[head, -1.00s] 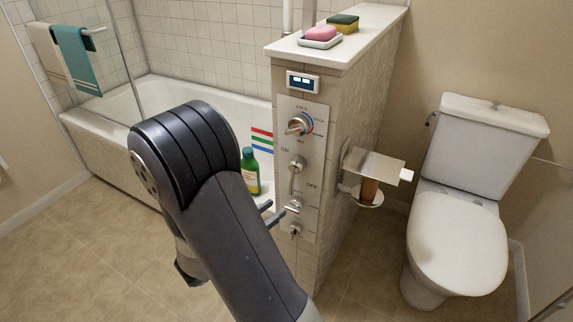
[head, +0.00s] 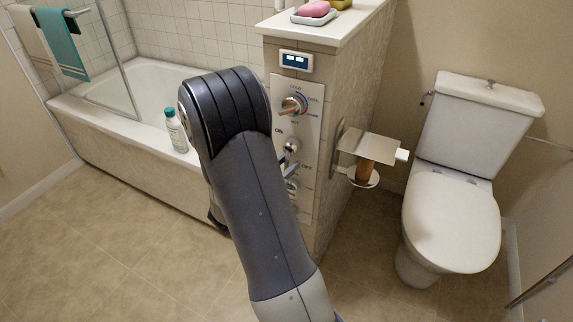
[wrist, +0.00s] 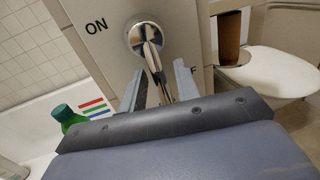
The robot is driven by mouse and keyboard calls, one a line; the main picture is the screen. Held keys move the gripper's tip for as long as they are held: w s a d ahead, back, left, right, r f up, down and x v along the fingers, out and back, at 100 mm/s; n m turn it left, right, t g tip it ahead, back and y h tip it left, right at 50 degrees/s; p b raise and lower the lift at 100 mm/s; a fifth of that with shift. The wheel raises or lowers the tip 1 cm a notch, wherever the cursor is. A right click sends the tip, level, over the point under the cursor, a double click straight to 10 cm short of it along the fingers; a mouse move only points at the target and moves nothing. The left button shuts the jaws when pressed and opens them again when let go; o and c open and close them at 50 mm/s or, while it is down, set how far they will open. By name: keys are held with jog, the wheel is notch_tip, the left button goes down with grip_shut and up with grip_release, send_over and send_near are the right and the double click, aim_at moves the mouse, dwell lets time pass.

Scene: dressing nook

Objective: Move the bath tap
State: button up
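The bath tap is a chrome lever on a round boss (head: 292,146) on the control panel, between the ON and OFF marks; my arm partly covers it in the head view. In the wrist view the tap (wrist: 148,42) shows close up, its lever hanging down and slightly right from the boss. My gripper (wrist: 158,86) is open, with one finger on each side of the lever's lower part. I cannot tell whether either finger touches it. In the head view only a bit of my gripper (head: 288,170) shows beside my arm.
A dial (head: 294,104) and a small display (head: 296,61) sit above the tap. A paper holder (head: 368,147) juts out right of the panel, before the toilet (head: 450,215).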

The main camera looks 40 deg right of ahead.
jog(key=shift+d, duration=0.3)
jog(key=shift+c, duration=0.3)
grip_shut()
